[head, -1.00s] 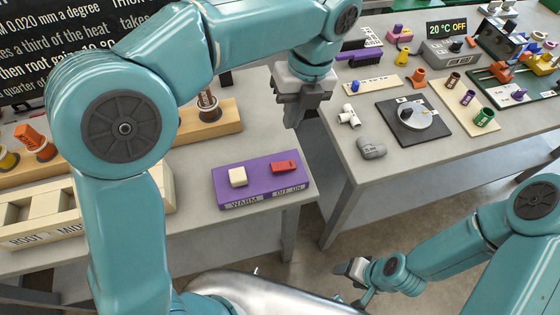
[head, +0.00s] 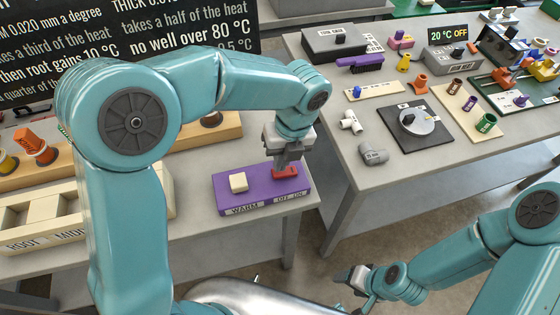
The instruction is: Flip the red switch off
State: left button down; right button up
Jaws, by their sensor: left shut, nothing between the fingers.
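The red switch (head: 286,173) sits on the right half of a purple box (head: 232,199), above a label reading OFF ON. A cream block button (head: 238,182) sits on its left half, above the label WARM. My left gripper (head: 283,163) is shut and points down right at the red switch, its fingertips hiding the switch's back part. I cannot tell whether they touch it. My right gripper (head: 350,277) is low at the right, away from the box, over the floor; its finger gap is too small to judge.
The purple box stands near the right front corner of the left table (head: 190,228). A cream tray (head: 60,228) is at its left.

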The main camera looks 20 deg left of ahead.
pick_arm(q)
jog(key=shift+a+f, duration=0.1)
jog(key=shift+f, duration=0.45)
jog(key=shift+s+f+b, duration=0.1)
jog(key=shift+f+b, duration=0.25)
jog(key=shift+b, duration=0.1)
jog(key=shift+a+h, duration=0.1)
jog(key=shift+h, duration=0.2)
jog(key=shift+s+r, duration=0.1)
jog(key=shift+s, duration=0.05)
